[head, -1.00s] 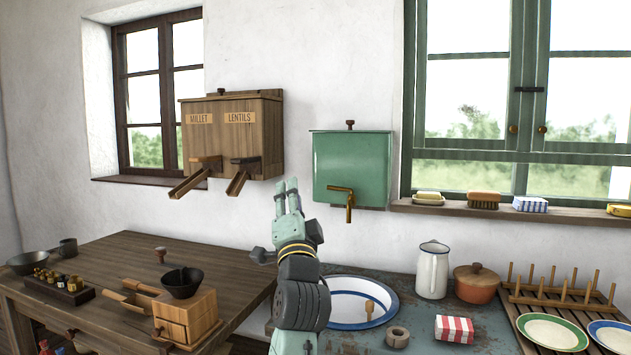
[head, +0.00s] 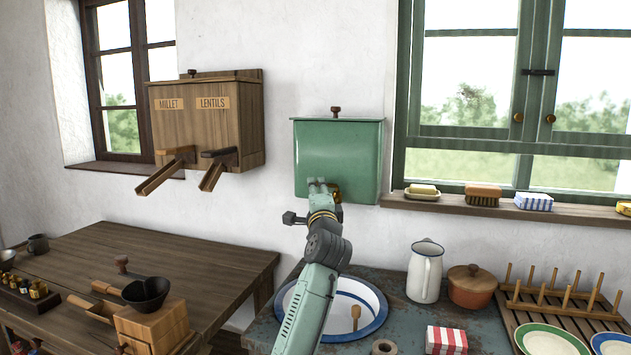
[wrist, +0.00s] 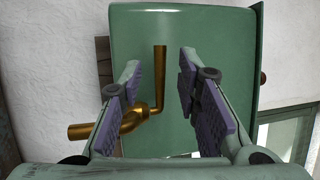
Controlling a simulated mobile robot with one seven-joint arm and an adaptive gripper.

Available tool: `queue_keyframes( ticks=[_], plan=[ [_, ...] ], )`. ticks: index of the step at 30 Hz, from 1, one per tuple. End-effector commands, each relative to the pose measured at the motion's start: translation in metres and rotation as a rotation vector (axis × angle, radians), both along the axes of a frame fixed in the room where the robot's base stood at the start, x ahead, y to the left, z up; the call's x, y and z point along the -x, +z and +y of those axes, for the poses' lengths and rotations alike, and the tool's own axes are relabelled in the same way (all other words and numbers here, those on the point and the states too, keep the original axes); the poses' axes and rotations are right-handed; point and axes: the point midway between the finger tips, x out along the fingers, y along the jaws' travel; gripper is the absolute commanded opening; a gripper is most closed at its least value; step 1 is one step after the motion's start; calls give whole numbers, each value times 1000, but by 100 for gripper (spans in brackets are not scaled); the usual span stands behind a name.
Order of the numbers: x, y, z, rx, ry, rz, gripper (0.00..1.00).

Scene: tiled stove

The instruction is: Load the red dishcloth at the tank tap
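The green tank (head: 338,155) hangs on the white wall and fills much of the wrist view (wrist: 215,30). Its brass tap (wrist: 128,122) shows in the wrist view with a long straight arm between my fingers, and a shorter thick arm reaching left behind the left finger. In the head view my gripper (head: 318,186) is in front of the tap and hides most of it. My gripper (wrist: 160,68) is open, with a visible gap on both sides of the brass arm. The red dishcloth (head: 446,340), folded with red and white stripes, lies on the counter at the bottom edge.
A basin (head: 376,302) is sunk in the counter below the tank, partly behind my arm. A white jug (head: 424,272) and a brown pot (head: 472,288) stand right of it. A wooden dispenser (head: 207,130) hangs left of the tank. The sill (head: 450,207) is at right.

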Motion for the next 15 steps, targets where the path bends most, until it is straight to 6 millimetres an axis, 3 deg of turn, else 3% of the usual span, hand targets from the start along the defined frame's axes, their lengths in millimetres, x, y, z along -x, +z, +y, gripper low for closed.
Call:
queue_keyframes(
  ticks=[6, 15],
  plan=[
    [-28, 7, 2, 0, 0, 1, 30],
    [-36, 7, 3, 2, -1, 0, 30]
  ],
)
